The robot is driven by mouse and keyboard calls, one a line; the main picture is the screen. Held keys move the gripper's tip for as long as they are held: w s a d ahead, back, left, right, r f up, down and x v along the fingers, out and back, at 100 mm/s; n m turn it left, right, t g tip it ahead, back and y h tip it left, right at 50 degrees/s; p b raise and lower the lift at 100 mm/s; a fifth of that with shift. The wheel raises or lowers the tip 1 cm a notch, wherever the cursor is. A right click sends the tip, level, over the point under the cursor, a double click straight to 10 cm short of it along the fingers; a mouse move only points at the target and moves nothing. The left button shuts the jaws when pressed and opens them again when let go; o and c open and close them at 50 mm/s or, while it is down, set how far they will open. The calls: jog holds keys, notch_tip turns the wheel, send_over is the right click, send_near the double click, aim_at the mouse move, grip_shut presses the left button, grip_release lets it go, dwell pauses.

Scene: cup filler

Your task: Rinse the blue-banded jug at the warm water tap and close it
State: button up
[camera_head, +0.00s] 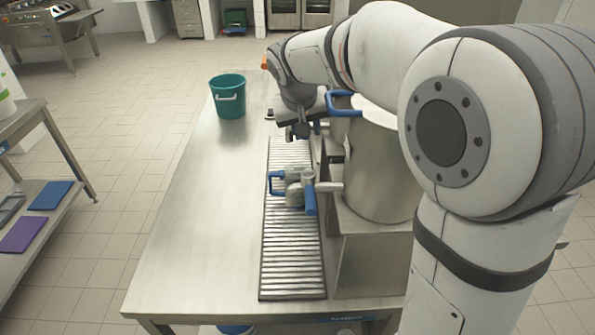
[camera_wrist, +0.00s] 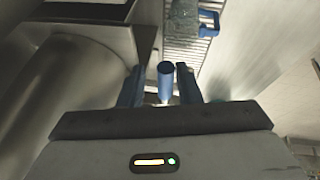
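The jug (camera_head: 292,190) is small and greyish, with a blue handle on its left. It stands on the drip grate at the nearer tap (camera_head: 329,187), whose blue lever (camera_head: 310,200) hangs in front of it. In the wrist view the jug (camera_wrist: 184,20) is at the top, partly cut off, and looks clear. My gripper (camera_head: 298,132) is farther back, over the grate's far part. In the wrist view my open gripper (camera_wrist: 161,84) has a blue tap lever (camera_wrist: 165,78) between its fingers, with gaps showing. I cannot tell which tap is warm.
A large steel urn (camera_head: 375,165) with a blue handle stands on a steel stand right of the grate (camera_head: 290,265). A teal bucket (camera_head: 228,97) stands at the table's far left. The steel table (camera_head: 190,220) is clear left of the grate.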

jog(key=o, duration=0.3)
jog(key=shift+d, duration=0.1)
jog(key=shift+o, duration=0.2)
jog(key=b+v, duration=0.1)
jog(key=v, duration=0.6)
jog(key=shift+s+r, duration=0.25)
jog(key=shift+r, duration=0.05)
